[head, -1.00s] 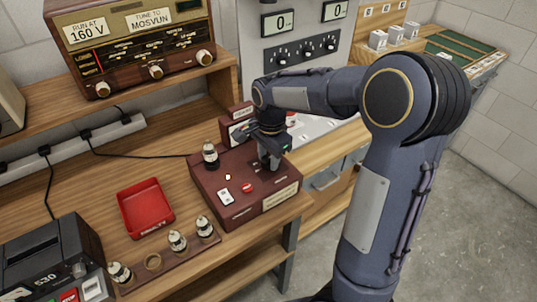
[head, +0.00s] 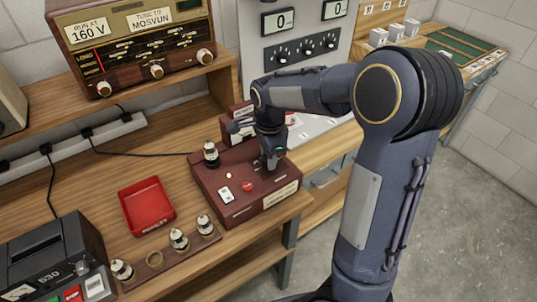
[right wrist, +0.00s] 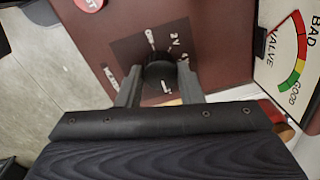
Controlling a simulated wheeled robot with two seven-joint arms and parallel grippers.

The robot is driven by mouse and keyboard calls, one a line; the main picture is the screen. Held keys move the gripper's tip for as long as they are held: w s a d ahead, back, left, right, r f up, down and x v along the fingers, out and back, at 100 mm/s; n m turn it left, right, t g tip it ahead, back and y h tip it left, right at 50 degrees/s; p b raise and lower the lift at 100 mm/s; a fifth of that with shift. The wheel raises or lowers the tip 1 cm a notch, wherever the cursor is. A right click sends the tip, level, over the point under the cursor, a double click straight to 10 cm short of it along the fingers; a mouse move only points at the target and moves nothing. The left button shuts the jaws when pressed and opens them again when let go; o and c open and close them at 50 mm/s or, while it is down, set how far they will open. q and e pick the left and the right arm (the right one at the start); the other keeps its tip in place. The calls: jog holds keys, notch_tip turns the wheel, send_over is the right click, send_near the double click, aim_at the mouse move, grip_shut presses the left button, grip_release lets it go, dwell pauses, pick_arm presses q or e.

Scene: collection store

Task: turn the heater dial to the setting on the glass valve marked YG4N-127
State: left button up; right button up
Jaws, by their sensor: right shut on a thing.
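The valve tester is a dark red box (head: 225,205) on the bench in the head view. Its black heater dial (right wrist: 159,70) shows in the right wrist view, on a dark plate with "2V" at its upper right. Other markings are partly hidden or too small to read, and I cannot tell the dial's setting. My right gripper (head: 271,163) reaches down to the box; in the wrist view its fingers (right wrist: 160,80) are shut on the dial. A glass valve (head: 211,154) stands upright at the box's back left corner; its marking is unreadable. My left gripper is out of view.
More glass valves (head: 179,240) stand in a wooden rack (head: 155,260) at the front, with one hole empty. A red tray (head: 147,206) lies left of the tester. A meter (right wrist: 290,55) with "BAD" and "GOOD" is beside the dial. A radio (head: 135,45) stands on the shelf.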

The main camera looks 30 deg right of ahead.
jog(key=o, duration=1)
jog(key=shift+c, duration=0.2)
jog(key=r, duration=0.7)
jog(key=shift+s+r, duration=0.2)
jog(key=shift+r, duration=0.2)
jog(key=shift+s, duration=0.1)
